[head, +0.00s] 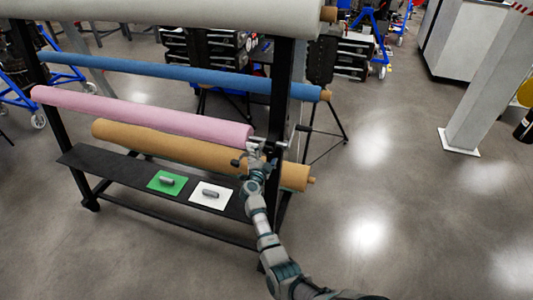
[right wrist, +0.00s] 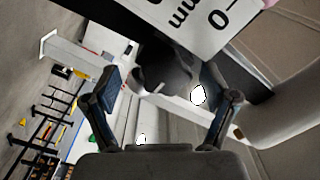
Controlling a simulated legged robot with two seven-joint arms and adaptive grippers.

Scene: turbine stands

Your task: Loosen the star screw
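The star screw (right wrist: 165,73) shows as a dark, lobed knob in the right wrist view, below a white label plate with black markings. My right gripper (right wrist: 160,78) is open, with one finger on each side of the knob and visible gaps between. In the head view my right gripper (head: 254,162) is at the right upright of the roll stand, by the end of the pink roll. The knob is too small to make out surely there. My left gripper is in neither view.
The stand carries a pink roll (head: 150,117), a tan roll (head: 205,153) and a blue roll (head: 190,76). Its black shelf (head: 105,168) holds a green card (head: 158,187) and a white card (head: 202,201), each with a small metal part.

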